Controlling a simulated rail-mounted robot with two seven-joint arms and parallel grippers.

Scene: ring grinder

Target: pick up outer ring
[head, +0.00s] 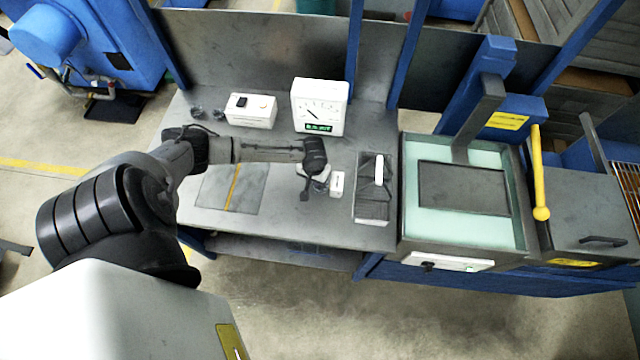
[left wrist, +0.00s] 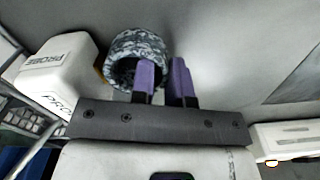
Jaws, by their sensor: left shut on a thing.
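The outer ring (left wrist: 138,55) is a mottled grey, thick-walled ring in the left wrist view, just beyond my left gripper (left wrist: 163,75). One purple finger overlaps the ring's opening and the other is at its right side, so the jaws are shut on the ring's wall. In the head view my left gripper (head: 319,187) is low over the grey workbench (head: 285,225), near its middle. The ring is hard to make out there, and I cannot tell whether it touches the bench. My right gripper is in neither view.
A white block marked PROBE (left wrist: 58,68) stands close left of the ring. A dial gauge (head: 319,106) and a white box (head: 251,110) stand at the back of the bench. A dark tray (head: 372,207) is to the right, before the machine (head: 462,220).

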